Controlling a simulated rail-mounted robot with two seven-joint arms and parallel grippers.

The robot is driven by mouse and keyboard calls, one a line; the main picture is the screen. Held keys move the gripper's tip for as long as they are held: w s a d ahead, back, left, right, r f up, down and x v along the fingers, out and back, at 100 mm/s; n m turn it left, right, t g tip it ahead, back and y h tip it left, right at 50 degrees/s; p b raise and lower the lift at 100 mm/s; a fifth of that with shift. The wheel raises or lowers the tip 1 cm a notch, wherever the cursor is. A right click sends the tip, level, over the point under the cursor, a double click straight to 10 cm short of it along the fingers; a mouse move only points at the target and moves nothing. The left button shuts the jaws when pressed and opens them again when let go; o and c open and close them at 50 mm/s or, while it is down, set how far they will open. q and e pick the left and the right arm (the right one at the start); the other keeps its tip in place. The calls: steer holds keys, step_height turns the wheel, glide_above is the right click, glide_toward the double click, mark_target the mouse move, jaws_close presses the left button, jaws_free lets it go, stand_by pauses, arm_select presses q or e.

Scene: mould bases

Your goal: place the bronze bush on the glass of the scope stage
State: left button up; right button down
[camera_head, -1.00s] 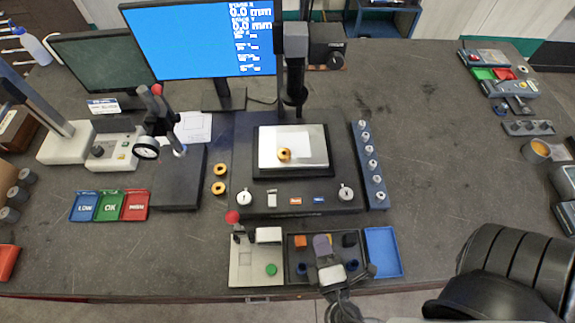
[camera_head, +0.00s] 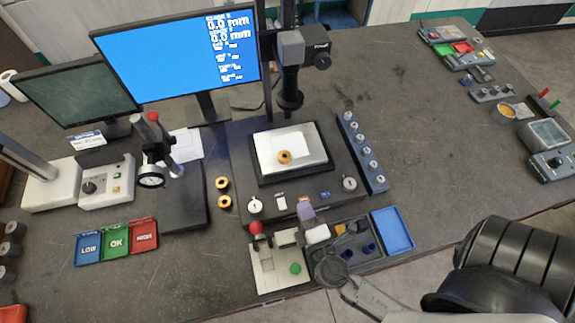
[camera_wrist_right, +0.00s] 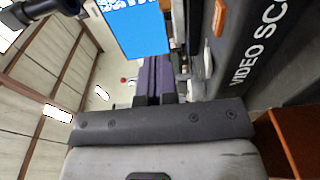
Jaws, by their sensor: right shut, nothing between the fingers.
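A bronze bush (camera_head: 284,157) lies on the light glass (camera_head: 303,142) of the scope stage (camera_head: 244,160), under the scope's lens (camera_head: 289,98). My right gripper (camera_head: 305,213) has purple fingers that are shut and empty. It is in front of the stage, near its front controls, apart from the bush. In the right wrist view the purple fingers (camera_wrist_right: 155,78) lie together beside the dark "VIDEO SC" front of the scope (camera_wrist_right: 262,50). The bush does not show there. My left gripper is not in view.
Two more bronze rings (camera_head: 222,183) lie left of the stage. A rack of pins (camera_head: 363,155) stands on its right. In front are a fixture with a red knob (camera_head: 265,270) and a blue tray (camera_head: 393,230). LOW, OK and HIGH trays (camera_head: 116,241) lie left.

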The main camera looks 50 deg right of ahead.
steer(key=p, duration=0.3)
glide_toward(284, 162)
steer(key=x, duration=0.5)
steer(key=shift+w+r, duration=0.1)
steer(key=shift+x, duration=0.95)
